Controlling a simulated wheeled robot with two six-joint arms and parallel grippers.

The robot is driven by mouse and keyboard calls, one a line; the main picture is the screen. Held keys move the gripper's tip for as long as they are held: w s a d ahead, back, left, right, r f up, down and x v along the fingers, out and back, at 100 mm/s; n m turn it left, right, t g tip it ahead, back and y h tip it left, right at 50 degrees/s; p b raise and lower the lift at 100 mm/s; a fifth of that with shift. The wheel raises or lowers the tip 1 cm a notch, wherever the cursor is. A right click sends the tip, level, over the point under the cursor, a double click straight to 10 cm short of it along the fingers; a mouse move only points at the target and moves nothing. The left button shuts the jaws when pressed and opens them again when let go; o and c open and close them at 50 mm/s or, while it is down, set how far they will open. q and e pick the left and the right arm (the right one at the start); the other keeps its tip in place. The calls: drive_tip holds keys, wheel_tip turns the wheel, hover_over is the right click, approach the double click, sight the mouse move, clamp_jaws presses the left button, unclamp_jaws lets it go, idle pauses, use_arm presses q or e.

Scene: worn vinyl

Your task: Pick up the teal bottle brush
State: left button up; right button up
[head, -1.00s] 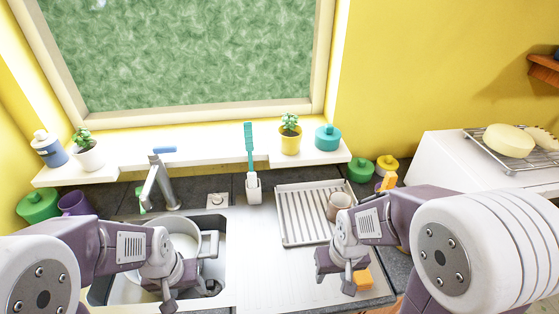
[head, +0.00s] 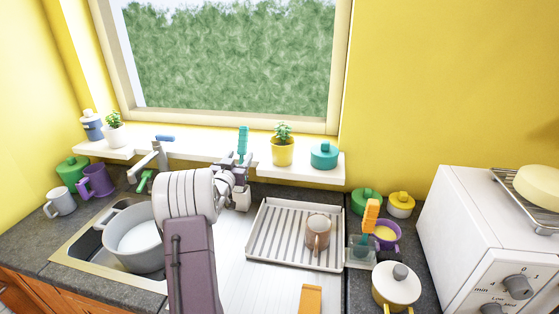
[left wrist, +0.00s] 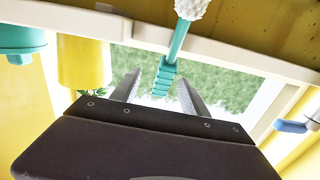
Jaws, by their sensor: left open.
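The teal bottle brush (head: 243,142) stands handle up at the back of the sink, in front of the window sill. A white holder (head: 243,199) shows below it, partly hidden by my left gripper. My left gripper (head: 236,176) is at the brush, low on it in the head view. In the left wrist view, the teal ribbed handle (left wrist: 166,72) shows between the two open fingers (left wrist: 158,88), with no clear contact. The white bristle head (left wrist: 191,8) shows at the top edge there. My right gripper is not in view.
A yellow plant pot (head: 282,152) and a teal jar (head: 324,156) stand on the sill to the right. The faucet (head: 152,163) and a grey pot (head: 136,240) are to the left. A drying rack (head: 262,250) with a mug (head: 318,232) lies to the right.

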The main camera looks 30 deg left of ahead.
sight(242, 150)
use_arm(q)
drive_tip(key=shift+a, duration=0.35)
drive_tip(key=p+x, duration=0.1)
drive_tip(key=x, duration=0.2)
drive_tip(key=shift+w+a+r, duration=0.1)
drive_tip(key=shift+w+a, duration=0.1)
drive_tip(key=shift+a, duration=0.05)
drive_tip(key=shift+w, duration=0.35)
drive_tip(key=p+x, duration=0.2)
drive_tip(key=x, duration=0.2)
drive_tip(key=shift+w+a+r, duration=0.15)
drive_tip(key=shift+w+a, duration=0.05)
drive_tip(key=shift+a, duration=0.05)
drive_tip(key=shift+w, duration=0.2)
drive_tip(key=shift+s, duration=0.1)
clamp_jaws()
